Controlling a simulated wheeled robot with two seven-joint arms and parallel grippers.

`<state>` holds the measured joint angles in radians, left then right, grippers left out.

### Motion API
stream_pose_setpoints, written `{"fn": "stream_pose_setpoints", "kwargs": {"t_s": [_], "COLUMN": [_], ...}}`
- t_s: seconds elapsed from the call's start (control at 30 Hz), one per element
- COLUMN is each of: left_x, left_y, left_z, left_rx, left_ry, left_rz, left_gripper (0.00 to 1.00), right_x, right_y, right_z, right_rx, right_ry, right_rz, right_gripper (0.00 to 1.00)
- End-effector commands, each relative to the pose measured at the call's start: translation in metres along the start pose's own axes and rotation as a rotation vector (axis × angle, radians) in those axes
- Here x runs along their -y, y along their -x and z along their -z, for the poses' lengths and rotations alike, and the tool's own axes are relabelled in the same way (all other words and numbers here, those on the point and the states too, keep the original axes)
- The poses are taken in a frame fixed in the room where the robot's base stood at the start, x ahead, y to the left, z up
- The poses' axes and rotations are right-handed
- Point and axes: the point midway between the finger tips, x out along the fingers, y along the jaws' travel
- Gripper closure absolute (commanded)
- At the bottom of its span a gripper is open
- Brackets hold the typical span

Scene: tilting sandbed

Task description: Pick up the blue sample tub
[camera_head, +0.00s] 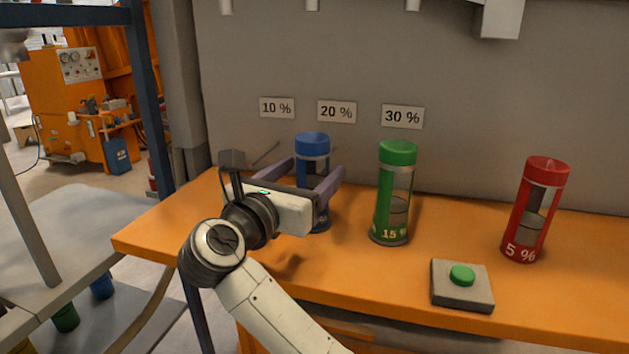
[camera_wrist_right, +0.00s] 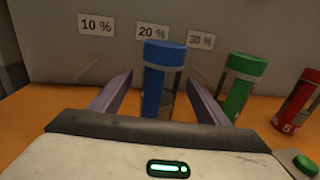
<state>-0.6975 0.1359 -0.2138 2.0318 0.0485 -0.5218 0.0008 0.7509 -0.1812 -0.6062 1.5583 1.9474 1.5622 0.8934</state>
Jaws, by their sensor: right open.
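The blue sample tub (camera_head: 312,142) stands upright on the orange bench near the back wall, with a blue lid and a see-through window. My right gripper (camera_head: 316,170) is open, with one purple finger on each side of the tub. The gripper body hides much of the tub's lower part in the head view. In the right wrist view the tub (camera_wrist_right: 165,56) stands between the two fingers, and a gap shows on the left side. The right finger looks close to it; contact cannot be told. My left gripper is not in view.
A green tub (camera_head: 397,152) marked 15 stands right of the blue one. A red tub (camera_head: 546,172) marked 5 % is farther right. A grey box with a green button (camera_head: 462,275) sits at the front edge. Signs reading 10 %, 20 % and 30 % (camera_head: 402,116) hang behind.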

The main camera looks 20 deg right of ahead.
Motion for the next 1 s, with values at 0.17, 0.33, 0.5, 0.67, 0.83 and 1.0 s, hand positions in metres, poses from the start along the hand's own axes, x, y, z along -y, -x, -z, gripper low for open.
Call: {"fn": "stream_pose_setpoints", "kwargs": {"t_s": [0.17, 0.33, 0.5, 0.67, 0.83, 1.0], "left_x": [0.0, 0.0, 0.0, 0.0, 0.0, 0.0], "left_y": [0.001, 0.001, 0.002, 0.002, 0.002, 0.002], "left_z": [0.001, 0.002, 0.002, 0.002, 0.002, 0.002], "left_rx": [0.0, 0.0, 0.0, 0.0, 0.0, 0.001], "left_ry": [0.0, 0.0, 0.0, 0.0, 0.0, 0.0], "left_rz": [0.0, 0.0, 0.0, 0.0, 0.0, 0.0], "left_gripper": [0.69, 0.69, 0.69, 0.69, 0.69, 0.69], "right_x": [0.001, 0.001, 0.0, 0.0, 0.0, 0.0], "right_y": [-0.017, -0.043, -0.055, -0.055, -0.055, -0.055], "right_z": [-0.001, -0.002, 0.0, 0.0, 0.0, 0.0], "right_rx": [0.003, 0.004, 0.002, 0.001, 0.001, 0.001], "right_ry": [0.002, 0.002, 0.0, 0.0, 0.0, 0.0], "right_rz": [0.003, 0.002, 0.0, -0.001, -0.001, -0.001], "right_gripper": [0.31, 0.31, 0.31, 0.31, 0.51, 0.8]}}
